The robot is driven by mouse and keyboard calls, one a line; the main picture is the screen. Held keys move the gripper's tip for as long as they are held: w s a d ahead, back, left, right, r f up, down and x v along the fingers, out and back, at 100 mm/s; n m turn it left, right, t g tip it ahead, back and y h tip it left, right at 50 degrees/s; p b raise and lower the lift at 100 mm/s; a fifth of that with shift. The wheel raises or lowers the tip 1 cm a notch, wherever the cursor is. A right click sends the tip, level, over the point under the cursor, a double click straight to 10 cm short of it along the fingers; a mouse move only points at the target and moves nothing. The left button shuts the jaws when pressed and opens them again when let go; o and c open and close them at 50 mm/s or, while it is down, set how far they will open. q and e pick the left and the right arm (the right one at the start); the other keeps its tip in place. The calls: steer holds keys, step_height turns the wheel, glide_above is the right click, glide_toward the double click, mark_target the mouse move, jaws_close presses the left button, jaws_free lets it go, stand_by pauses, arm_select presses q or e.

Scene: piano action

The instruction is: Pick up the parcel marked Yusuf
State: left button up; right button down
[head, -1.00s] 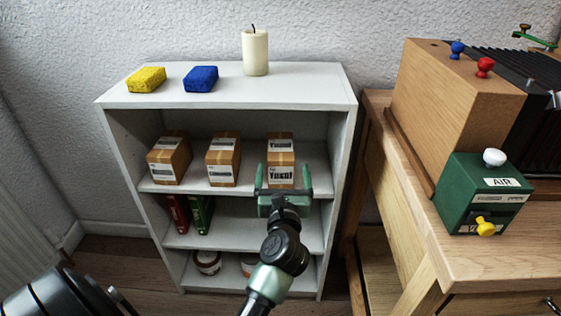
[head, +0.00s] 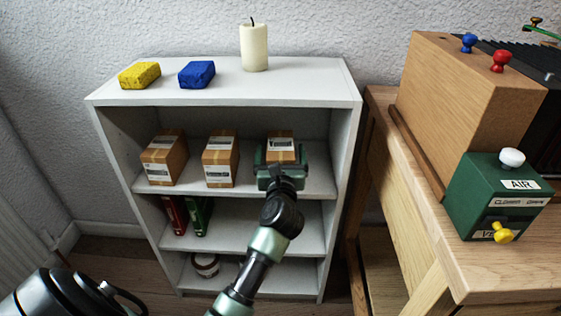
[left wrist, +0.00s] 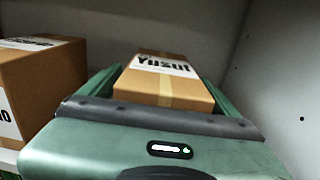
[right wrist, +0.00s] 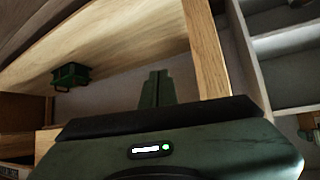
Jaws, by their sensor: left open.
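The parcel marked Yusuf (head: 281,143) is a brown box with tape and a white label, at the right of the row on the cabinet's upper inner shelf.
Two similar parcels stand to the left, a middle one (head: 220,160) and a left one (head: 164,158). The white cabinet's side wall (left wrist: 290,90) is close on the right. A candle (head: 254,47) and two sponges are on top. A wooden bench (head: 480,270) stands at the right.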

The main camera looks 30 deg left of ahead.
arm_select(q)
steer(key=shift+w+a, duration=0.1)
steer(key=shift+w, duration=0.05)
steer(key=c, duration=1.8)
steer(key=shift+r, duration=0.1)
